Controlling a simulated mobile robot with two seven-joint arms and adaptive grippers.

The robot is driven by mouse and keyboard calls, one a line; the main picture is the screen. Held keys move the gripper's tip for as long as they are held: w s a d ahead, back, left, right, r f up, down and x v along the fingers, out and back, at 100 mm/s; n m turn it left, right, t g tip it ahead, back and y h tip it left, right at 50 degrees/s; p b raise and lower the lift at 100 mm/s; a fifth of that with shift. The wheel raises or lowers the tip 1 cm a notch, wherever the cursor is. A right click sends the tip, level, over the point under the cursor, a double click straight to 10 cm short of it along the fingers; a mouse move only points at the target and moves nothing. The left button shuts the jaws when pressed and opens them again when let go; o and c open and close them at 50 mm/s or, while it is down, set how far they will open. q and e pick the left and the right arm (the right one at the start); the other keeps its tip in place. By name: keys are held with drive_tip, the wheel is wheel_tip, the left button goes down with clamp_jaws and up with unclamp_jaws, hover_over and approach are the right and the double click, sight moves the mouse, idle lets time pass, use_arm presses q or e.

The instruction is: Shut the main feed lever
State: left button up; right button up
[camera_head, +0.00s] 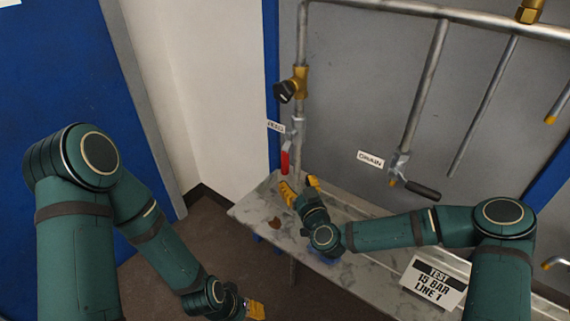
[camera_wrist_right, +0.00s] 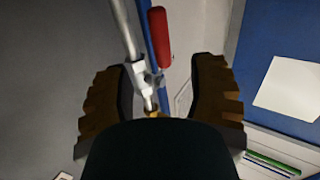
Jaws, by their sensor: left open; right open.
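The feed lever has a red handle (camera_head: 285,161) that hangs down from a valve on the left vertical pipe, close alongside the pipe. A small white tag (camera_head: 276,127), seemingly reading FEED, is at this valve. My right gripper (camera_head: 300,186) is open and empty just below the red handle, apart from it. In the right wrist view the red handle (camera_wrist_right: 158,38) and its grey valve body (camera_wrist_right: 141,76) show between the two open fingers, farther off. My left gripper (camera_head: 254,309) is open low at the front, far from the lever; its fingers are partly hidden.
A second valve tagged DRAIN (camera_head: 370,159) has a black lever (camera_head: 422,190) pointing right. A brass valve with a black knob (camera_head: 285,91) sits above the feed lever. A marbled bench (camera_head: 249,211) lies below, with a sign (camera_head: 433,283) on the right. Open floor is left.

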sight(287, 166)
drive_tip(key=b+x, duration=0.1)
drive_tip(key=x, duration=0.8)
drive_tip(key=shift+w+a, duration=0.15)
drive_tip(key=shift+w, duration=0.2)
clamp_jaws()
